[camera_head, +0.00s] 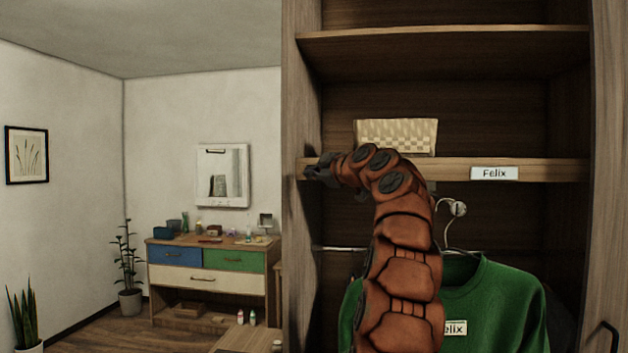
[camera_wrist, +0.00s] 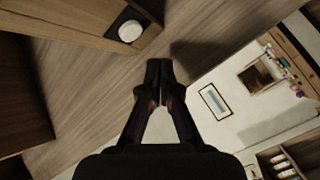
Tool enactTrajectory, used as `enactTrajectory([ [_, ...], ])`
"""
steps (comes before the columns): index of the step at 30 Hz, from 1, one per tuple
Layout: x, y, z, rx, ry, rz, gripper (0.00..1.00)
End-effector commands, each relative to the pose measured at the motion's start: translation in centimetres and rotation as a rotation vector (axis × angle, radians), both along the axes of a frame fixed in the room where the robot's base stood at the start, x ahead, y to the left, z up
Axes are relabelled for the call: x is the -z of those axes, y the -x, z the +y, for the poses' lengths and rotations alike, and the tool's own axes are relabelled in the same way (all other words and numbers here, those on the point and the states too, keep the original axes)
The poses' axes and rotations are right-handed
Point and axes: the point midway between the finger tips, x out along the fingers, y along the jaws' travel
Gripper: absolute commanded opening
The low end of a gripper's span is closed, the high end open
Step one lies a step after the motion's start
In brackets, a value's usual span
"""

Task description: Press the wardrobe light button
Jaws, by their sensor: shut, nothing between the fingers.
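The wardrobe (camera_head: 301,90) fills the right half of the head view, open at the front. In the wrist view a round white button (camera_wrist: 130,31) in a dark mount sits on a wooden surface, up and left of my fingertips. I cannot make out this button in the head view. My gripper (camera_head: 310,172) is at the wardrobe's left side wall, level with the middle shelf. In the wrist view my gripper (camera_wrist: 159,66) is shut and empty, its fingertips over wood panelling and apart from the button in the picture.
Below hangs a green sweater (camera_head: 497,300) from a hanger (camera_head: 447,235), partly hidden by my arm. A dresser (camera_head: 207,277) stands at the back left.

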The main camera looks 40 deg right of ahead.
Motion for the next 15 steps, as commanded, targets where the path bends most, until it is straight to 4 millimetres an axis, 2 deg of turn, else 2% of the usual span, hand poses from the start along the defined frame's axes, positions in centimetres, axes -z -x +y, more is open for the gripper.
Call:
enactTrajectory([
  [15,0.2,2.2,3.2,-0.001,-0.001,-0.001,0.0],
])
